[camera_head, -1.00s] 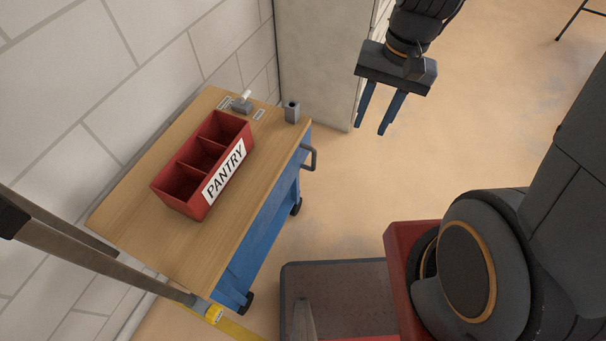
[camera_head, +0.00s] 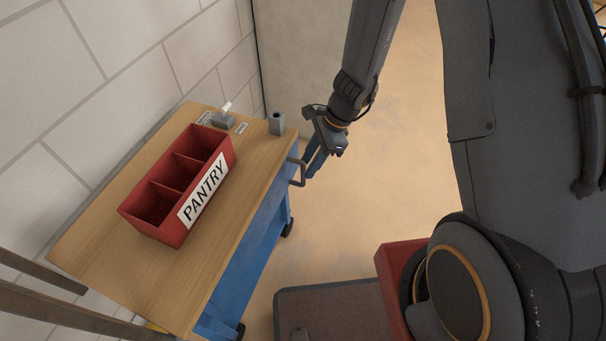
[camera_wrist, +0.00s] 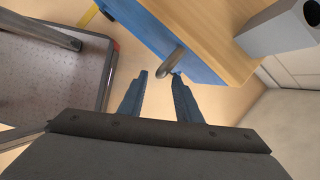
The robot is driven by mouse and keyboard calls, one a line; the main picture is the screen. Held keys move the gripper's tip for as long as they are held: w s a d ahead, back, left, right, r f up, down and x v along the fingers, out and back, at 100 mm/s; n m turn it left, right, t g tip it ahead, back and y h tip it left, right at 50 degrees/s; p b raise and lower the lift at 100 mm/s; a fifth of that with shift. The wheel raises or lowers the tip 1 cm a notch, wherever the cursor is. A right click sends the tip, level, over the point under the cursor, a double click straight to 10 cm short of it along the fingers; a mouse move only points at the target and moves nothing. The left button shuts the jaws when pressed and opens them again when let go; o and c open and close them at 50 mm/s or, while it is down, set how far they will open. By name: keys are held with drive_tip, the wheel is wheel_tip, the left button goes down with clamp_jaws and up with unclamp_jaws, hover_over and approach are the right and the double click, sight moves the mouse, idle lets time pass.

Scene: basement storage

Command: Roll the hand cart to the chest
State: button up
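The hand cart (camera_head: 249,265) has a wooden top and blue sides on dark casters, and stands along the block wall. Its grey handle (camera_head: 299,172) sticks out from the end near my gripper (camera_head: 313,160). In the wrist view my gripper (camera_wrist: 159,82) is open, with its two blue fingers apart. The handle (camera_wrist: 172,64) shows just beyond the fingertips, close to the right finger; I cannot tell whether they touch. The blue cart side also shows in the wrist view (camera_wrist: 165,35). I cannot identify the chest in these views.
A red divided bin labelled PANTRY (camera_head: 172,231) sits on the cart top, with a small grey holder (camera_head: 276,123) and a switch-like fitting (camera_head: 223,119) near the far end. A pale cabinet (camera_head: 303,65) stands behind.

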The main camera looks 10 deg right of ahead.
drive_tip(key=x, duration=0.5)
drive_tip(key=shift+f+b, duration=0.1)
drive_tip(key=shift+b, duration=0.3)
clamp_jaws()
